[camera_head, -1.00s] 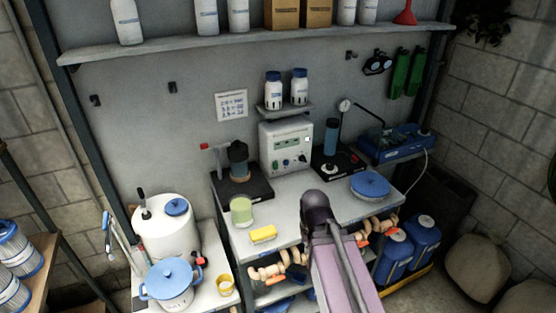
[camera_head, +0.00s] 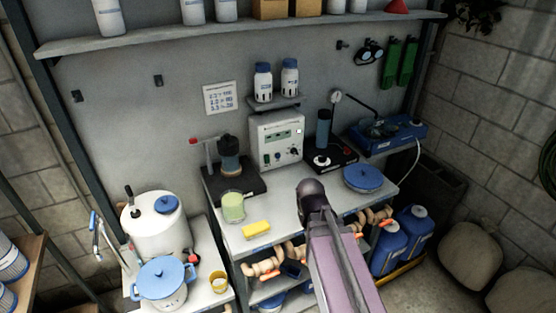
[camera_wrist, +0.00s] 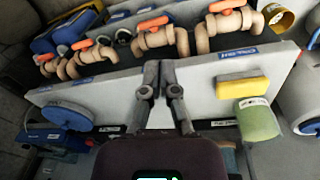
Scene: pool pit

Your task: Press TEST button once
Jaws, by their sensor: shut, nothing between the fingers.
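The white control box (camera_head: 276,140) stands at the back of the bench against the grey panel, below a small shelf. The labels are too small to read, so I cannot tell which control is TEST. My gripper (camera_wrist: 159,78) is shut and empty in the wrist view, its two fingers together above the grey bench top. In the head view only my arm shows, in front of the bench. The control box does not show clearly in the wrist view.
A green beaker (camera_head: 233,206) and yellow sponge (camera_head: 256,230) lie near the front left of the bench top (camera_head: 280,205). A blue-lidded dish (camera_head: 362,178) sits at right. Dark stands (camera_head: 233,185) flank the box. Orange-handled valves (camera_wrist: 152,24) are below the front edge.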

